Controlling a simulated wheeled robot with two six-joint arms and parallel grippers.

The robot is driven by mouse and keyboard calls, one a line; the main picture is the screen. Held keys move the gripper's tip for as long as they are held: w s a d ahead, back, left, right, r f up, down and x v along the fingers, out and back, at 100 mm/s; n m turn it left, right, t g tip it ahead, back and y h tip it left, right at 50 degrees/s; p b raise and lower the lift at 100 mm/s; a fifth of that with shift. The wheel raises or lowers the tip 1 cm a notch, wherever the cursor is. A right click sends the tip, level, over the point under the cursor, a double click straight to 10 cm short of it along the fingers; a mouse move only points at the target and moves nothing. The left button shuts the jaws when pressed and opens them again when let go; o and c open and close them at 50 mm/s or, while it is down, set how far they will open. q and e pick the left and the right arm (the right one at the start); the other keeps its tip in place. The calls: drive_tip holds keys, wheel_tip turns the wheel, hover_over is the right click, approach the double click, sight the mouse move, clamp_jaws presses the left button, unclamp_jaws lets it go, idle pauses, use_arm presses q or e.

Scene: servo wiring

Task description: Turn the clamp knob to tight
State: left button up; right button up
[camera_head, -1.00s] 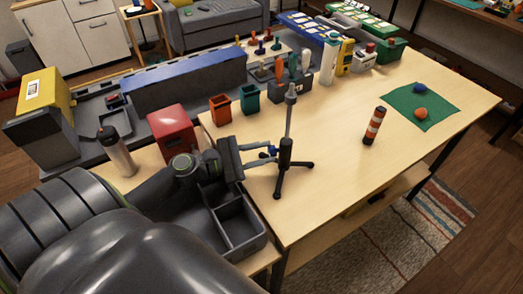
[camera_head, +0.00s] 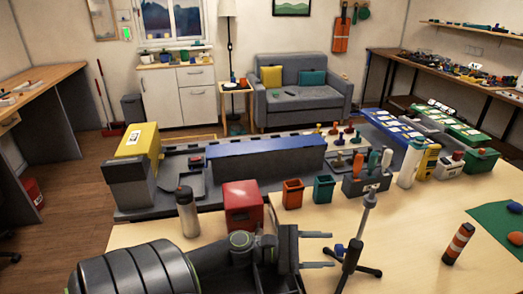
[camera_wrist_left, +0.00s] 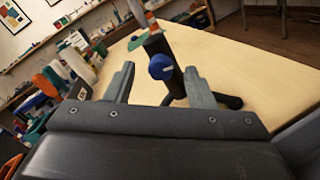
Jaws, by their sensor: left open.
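A dark upright clamp stand (camera_head: 354,240) with a three-legged foot stands on the wooden table, just beyond my left fingertips. Its blue clamp knob (camera_wrist_left: 161,66) faces my left wrist camera and appears between the two fingers in that view. In the head view I cannot clearly make out the knob. My left gripper (camera_head: 332,250) is open and empty, its fingers pointing right towards the stand's post. I see no finger pressed on the knob. My right gripper is not in view.
An orange bin (camera_head: 292,194), a teal bin (camera_head: 324,188) and a red box (camera_head: 243,206) stand behind the gripper. A striped cylinder (camera_head: 458,243) stands to the right, near a green mat (camera_head: 505,228). The table between stand and cylinder is clear.

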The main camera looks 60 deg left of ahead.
use_arm(q)
drive_tip(key=shift+p+v, duration=4.85)
drive_tip(key=shift+v, duration=2.95)
drive_tip(key=shift+s, duration=0.1)
